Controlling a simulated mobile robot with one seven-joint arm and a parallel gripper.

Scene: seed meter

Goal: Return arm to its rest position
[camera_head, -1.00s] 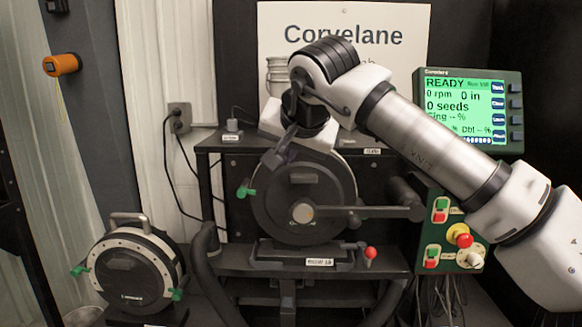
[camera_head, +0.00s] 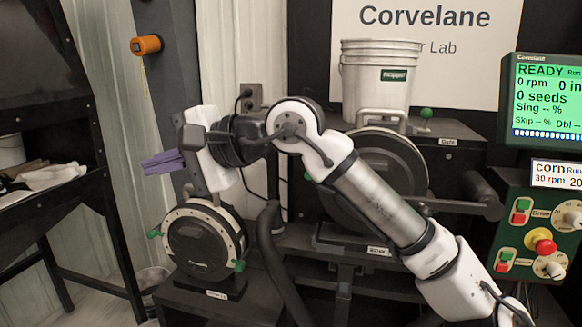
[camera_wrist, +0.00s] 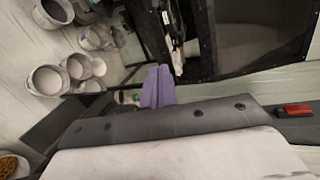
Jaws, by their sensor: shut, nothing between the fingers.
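My arm reaches in from the lower right in the head view, bent at the elbow. My gripper (camera_head: 163,162) has purple fingers, pressed together and empty, pointing left. It is in the air above and left of the round seed meter (camera_head: 203,243) on the low stand. The purple fingers also show in the wrist view (camera_wrist: 157,87), closed. A second round meter (camera_head: 388,165) is mounted on the black test stand, partly hidden behind my arm.
A white bucket (camera_head: 378,80) stands on top of the test stand. The screen (camera_head: 548,98) reads READY. The control box (camera_head: 535,235) is at right. A black shelf (camera_head: 60,150) with cloths is at left. In the wrist view, several buckets (camera_wrist: 48,80) stand on the floor.

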